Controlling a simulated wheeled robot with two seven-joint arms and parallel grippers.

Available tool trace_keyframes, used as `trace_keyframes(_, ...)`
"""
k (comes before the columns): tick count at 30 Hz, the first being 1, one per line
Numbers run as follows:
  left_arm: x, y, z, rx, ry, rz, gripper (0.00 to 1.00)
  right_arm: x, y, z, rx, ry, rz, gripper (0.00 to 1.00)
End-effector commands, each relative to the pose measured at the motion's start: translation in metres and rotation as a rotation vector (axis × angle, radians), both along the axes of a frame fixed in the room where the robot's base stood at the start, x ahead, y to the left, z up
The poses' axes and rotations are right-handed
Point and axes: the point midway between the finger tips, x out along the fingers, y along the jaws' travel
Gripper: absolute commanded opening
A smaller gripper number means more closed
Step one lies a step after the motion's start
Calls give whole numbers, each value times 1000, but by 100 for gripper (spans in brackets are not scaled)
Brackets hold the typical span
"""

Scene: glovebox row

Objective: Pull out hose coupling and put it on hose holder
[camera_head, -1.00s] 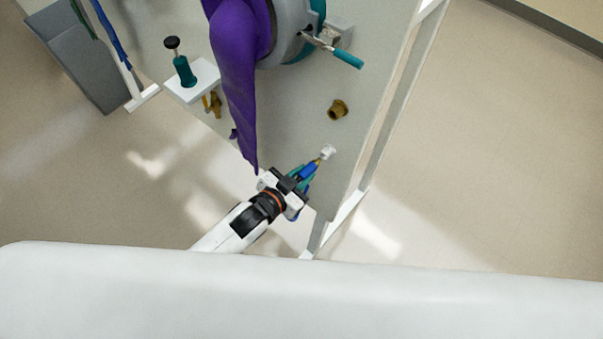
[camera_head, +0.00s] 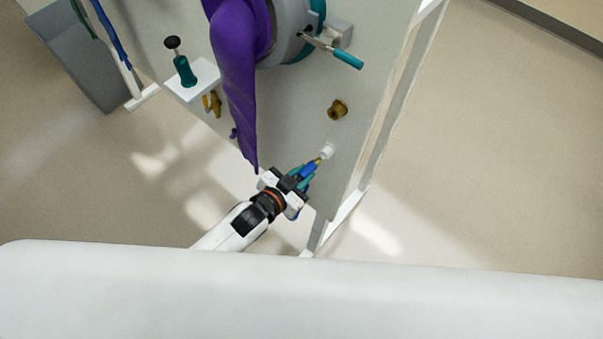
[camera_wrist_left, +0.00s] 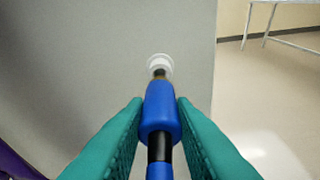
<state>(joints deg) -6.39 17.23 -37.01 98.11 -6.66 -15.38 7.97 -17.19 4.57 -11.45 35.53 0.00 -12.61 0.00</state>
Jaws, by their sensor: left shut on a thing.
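My left gripper (camera_head: 303,178) has teal fingers and is shut on the blue hose coupling (camera_head: 309,169), low in front of the pale panel. The coupling also shows in the left wrist view (camera_wrist_left: 160,112), between the two teal fingers, with a brass and dark tip pointing at the panel. A white round fitting (camera_head: 327,151) on the panel lies straight ahead of the tip; it also shows in the left wrist view (camera_wrist_left: 160,64). The tip overlaps its lower edge, and I cannot tell how far it is inside. I cannot tell which part is the hose holder.
A brass fitting (camera_head: 337,110) sits on the panel above the white one. A purple glove (camera_head: 237,75) hangs from a round port, left of the coupling. A white shelf (camera_head: 192,82) bears a teal, black-topped item. A white frame leg stands at the panel's right edge.

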Motion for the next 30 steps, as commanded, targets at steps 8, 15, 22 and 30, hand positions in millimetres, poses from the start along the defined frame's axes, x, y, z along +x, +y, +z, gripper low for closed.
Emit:
trace_keyframes(8,6,-4,-1,-1,-1,0,0,0,0,-1,0,0,0,36)
trace_keyframes(15,10,-8,-1,-1,-1,0,0,0,0,-2,0,0,0,36)
trace_keyframes(22,15,-11,-2,-1,-1,0,0,0,0,-3,0,0,0,36)
trace_keyframes(30,21,-15,-3,0,-1,-1,0,0,0,-4,1,0,0,36)
